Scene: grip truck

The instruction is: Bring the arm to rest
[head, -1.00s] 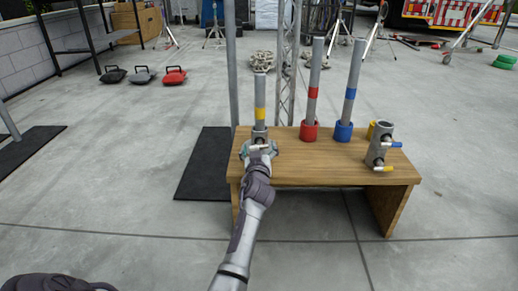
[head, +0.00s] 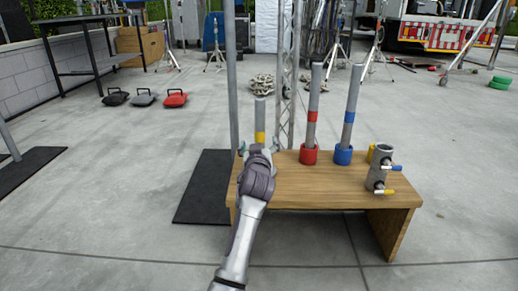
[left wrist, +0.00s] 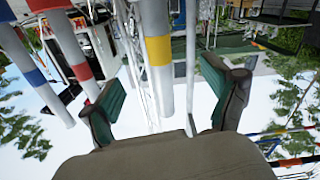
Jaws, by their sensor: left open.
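A grey tube with a yellow band (head: 260,118) stands upright at the left end of the wooden bench (head: 320,188). My left gripper (head: 258,149) is in front of its lower part and hides its foot. In the left wrist view the left gripper (left wrist: 168,100) is open, its green-padded fingers apart. The yellow-banded tube (left wrist: 158,50) shows beyond the gap, not gripped. Tubes with a red band (head: 312,115) and a blue band (head: 349,115) stand in matching collars on the bench. My right gripper is in neither view.
A grey fitting with blue and yellow handles (head: 379,170) stands at the bench's right end. A metal post (head: 231,80) and a truss (head: 289,80) rise behind the bench. A black mat (head: 203,190) lies left of it. The concrete floor in front is clear.

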